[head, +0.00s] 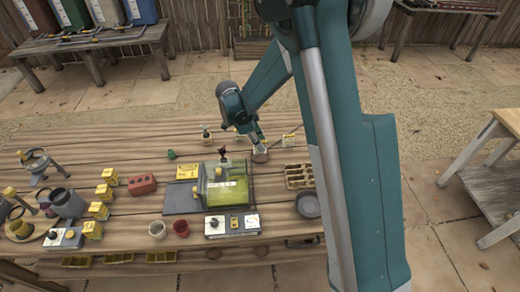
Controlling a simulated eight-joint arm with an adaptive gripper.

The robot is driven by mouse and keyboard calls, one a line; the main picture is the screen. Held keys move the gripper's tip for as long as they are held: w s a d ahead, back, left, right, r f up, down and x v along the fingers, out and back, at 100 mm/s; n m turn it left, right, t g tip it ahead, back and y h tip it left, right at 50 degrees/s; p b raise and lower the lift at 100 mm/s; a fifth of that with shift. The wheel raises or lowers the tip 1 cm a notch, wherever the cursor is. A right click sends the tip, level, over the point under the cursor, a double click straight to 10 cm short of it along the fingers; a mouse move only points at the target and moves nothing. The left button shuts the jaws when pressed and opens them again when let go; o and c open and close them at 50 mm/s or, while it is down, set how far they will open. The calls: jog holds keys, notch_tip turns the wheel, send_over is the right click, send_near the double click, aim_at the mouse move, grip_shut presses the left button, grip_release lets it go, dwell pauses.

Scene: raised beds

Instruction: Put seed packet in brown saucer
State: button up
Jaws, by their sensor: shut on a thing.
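My gripper (258,143) is at the far side of the wooden table, low over a small round brown thing (260,158) that looks like the brown saucer. The gripper is shut on a small pale thing, probably the seed packet, right at its tips. It is too small to tell its print or shape. It lies over the brown saucer in the picture; I cannot tell whether it touches the saucer or hangs just above it.
A green transparent box (225,190) stands mid-table in front of my gripper. A divided wooden tray (299,176) and a grey round dish (308,205) are to the right. Small pots (207,138) stand to the left of my gripper.

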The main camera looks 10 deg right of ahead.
jog(key=shift+f, duration=1.45)
jog(key=shift+f, duration=0.2)
jog(key=o, duration=0.8)
jog(key=shift+c, duration=0.2)
jog(key=shift+r, duration=0.2)
jog(key=p+v, duration=0.1)
jog(key=v, duration=1.1)
jog(key=shift+r, duration=0.1)
